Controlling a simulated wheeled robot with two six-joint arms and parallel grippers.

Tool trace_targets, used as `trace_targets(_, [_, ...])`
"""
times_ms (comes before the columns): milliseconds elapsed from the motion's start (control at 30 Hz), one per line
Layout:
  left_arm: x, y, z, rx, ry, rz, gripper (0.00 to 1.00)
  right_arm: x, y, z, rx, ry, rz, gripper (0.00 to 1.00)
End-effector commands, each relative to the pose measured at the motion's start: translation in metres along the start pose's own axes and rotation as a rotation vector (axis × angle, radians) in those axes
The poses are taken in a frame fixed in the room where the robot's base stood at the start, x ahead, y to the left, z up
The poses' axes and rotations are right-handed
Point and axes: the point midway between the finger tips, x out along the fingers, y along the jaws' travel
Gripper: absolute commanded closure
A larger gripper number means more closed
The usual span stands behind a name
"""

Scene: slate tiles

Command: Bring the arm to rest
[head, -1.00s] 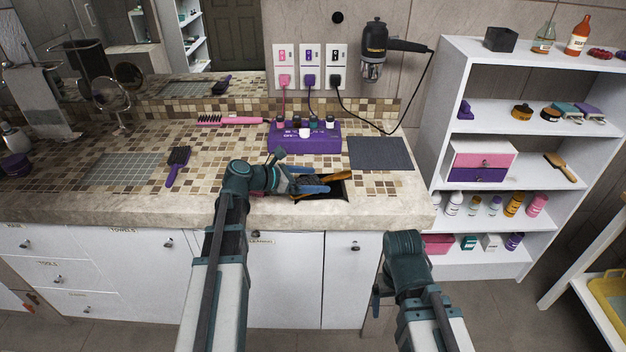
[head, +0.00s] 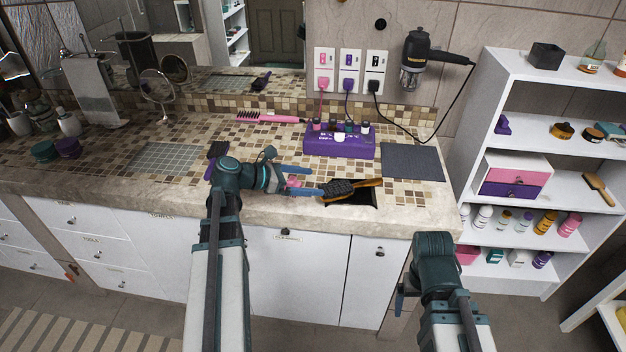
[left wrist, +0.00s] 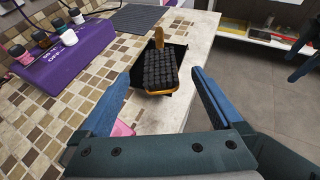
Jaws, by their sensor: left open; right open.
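A hairbrush with a dark bristle pad and an orange-brown handle (head: 368,183) lies bristles up over a dark square (head: 360,199) at the counter's front edge. In the left wrist view the brush (left wrist: 162,72) shows between and beyond the blue fingers. My left gripper (head: 318,181) is open and empty, just left of the brush and low over the counter. It also shows in the left wrist view (left wrist: 160,90). My right gripper (head: 404,297) is open and hangs in front of the cabinets; its fingers are partly hidden.
A purple box with bottles (head: 340,146) stands behind the left gripper, beside a grey mat (head: 412,161). A pink brush (head: 268,118) lies further back. A hair dryer (head: 416,60) hangs on the wall with a looping cord. A white shelf (head: 520,90) stands at the right.

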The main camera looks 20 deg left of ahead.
Motion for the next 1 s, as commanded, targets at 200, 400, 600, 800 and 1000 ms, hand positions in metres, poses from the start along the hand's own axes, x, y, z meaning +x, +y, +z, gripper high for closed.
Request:
trace_targets(200, [0.001,0.0,0.0,0.0,0.0,0.0,0.0,0.001,0.0,0.0,0.0,0.0,0.0,0.07])
trace_targets(400, [0.016,0.0,-0.002,0.001,0.0,-0.001,0.0,0.008,-0.001,-0.001,0.0,0.0,0.0,0.07])
trace_targets(600, [0.052,0.001,-0.004,0.001,0.001,-0.003,0.0,0.023,-0.002,-0.001,0.0,0.0,0.0,0.07])
trace_targets(800, [0.09,0.001,-0.003,0.002,0.0,-0.003,0.0,0.037,-0.004,-0.002,0.0,0.0,0.0,0.07])
trace_targets(1000, [0.119,0.001,-0.002,0.001,0.0,-0.001,0.0,0.047,-0.004,-0.003,0.0,0.0,0.0,0.07])
